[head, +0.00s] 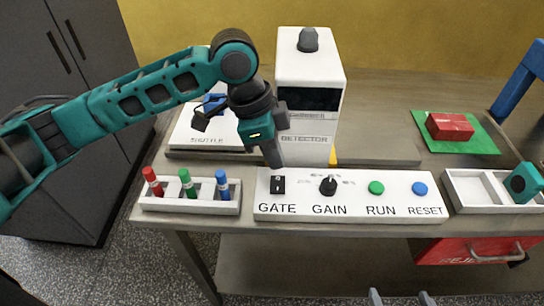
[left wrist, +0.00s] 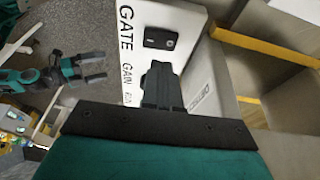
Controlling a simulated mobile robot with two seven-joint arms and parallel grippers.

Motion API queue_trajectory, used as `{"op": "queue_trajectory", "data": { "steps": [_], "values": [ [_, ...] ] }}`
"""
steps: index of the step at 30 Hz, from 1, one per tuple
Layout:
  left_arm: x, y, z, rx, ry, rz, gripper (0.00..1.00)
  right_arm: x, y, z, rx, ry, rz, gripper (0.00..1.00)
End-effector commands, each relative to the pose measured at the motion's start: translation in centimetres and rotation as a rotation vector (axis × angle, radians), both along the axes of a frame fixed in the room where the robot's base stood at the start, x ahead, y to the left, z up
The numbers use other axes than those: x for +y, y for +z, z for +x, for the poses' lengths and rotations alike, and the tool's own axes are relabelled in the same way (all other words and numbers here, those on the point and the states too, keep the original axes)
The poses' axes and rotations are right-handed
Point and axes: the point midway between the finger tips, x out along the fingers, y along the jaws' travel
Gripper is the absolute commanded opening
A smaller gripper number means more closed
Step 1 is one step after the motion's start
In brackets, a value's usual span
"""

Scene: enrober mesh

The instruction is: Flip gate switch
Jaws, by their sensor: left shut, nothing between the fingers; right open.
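The gate switch (head: 278,185) is a small black rocker above the word GATE on the white control panel (head: 300,212). It also shows in the left wrist view (left wrist: 160,38) as a black plate with a small light mark. My left gripper (head: 276,164) is shut and empty, pointing down just behind and above the switch. In the left wrist view its closed fingertips (left wrist: 160,68) appear just below the switch, with a small gap in the picture. I cannot tell whether they touch the panel. My right gripper (head: 400,298) is open and empty at the bottom edge, in front of the table.
The panel also carries a black GAIN knob (head: 328,186), a green RUN button (head: 376,188) and a blue RESET button (head: 420,189). A marker tray (head: 190,208) stands left. The white detector (head: 300,142) rises behind. A white tray (head: 480,204) stands right.

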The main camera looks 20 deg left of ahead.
Motion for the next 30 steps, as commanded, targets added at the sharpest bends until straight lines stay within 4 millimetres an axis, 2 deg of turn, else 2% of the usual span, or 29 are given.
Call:
{"op": "queue_trajectory", "data": {
  "steps": [1,6,12,18,30],
  "values": [
    [0.4,1.3,0.3,-0.006,0.003,0.0,0.0,0.0,-0.1,0.0,0.0,0.0,0.0,1.0],
    [1.8,5.0,0.6,-0.005,0.0,-0.001,0.0,0.0,-0.5,-0.2,0.009,0.0,-0.002,1.0],
    [2.9,8.0,0.9,-0.002,0.002,0.001,0.0,-0.1,-0.5,-0.2,0.01,0.0,-0.002,1.0],
    [3.2,9.1,1.0,0.001,0.0,0.0,0.0,-0.1,-0.5,-0.2,0.011,0.0,-0.002,1.0],
    [3.3,9.2,1.0,0.001,0.0,0.0,0.0,-0.1,-0.5,-0.2,0.011,0.002,-0.003,1.0]
  ]
}}
